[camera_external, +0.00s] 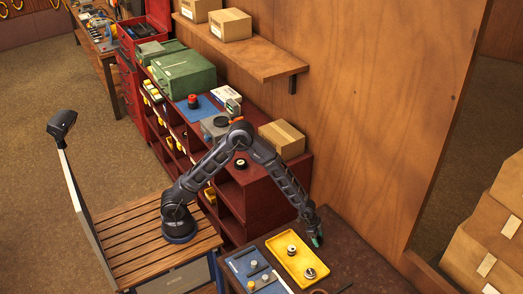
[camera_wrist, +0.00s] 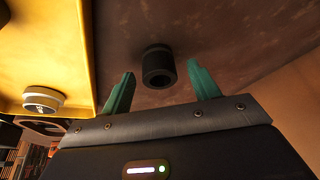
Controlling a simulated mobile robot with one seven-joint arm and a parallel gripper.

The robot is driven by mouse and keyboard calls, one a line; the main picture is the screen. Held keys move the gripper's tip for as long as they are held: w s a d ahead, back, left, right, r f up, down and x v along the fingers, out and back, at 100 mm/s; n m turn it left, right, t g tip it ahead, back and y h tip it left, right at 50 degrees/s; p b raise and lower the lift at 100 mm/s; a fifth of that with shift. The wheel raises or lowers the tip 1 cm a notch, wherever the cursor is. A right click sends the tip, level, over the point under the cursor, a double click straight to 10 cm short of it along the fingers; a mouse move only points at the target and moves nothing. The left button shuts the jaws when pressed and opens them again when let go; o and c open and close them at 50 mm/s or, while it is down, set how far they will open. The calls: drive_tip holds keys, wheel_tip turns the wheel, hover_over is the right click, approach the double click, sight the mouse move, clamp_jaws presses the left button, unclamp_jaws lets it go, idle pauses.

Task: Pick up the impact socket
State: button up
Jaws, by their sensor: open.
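The impact socket (camera_wrist: 158,66) is a short black cylinder with an open round end. In the wrist view it stands on the dark brown tabletop, ahead of my gripper (camera_wrist: 162,76) and between the lines of its two teal fingers. The fingers are apart and nothing is held. In the external view my gripper (camera_external: 317,238) is low over the table, just right of the yellow tray. The socket cannot be made out there; the gripper probably hides it.
A yellow tray (camera_external: 273,246) holds two round metal pieces; its edge is close left of my gripper in the wrist view (camera_wrist: 85,45). A blue mat (camera_external: 236,264) with small parts lies left of the tray. A wooden wall (camera_external: 375,110) rises behind the table.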

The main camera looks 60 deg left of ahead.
drive_tip(key=shift+w+d+f, duration=0.1)
drive_tip(key=shift+d+f, duration=0.05)
drive_tip(key=shift+f, duration=0.25)
drive_tip(key=c, duration=1.1)
drive_tip(key=shift+r, duration=0.1)
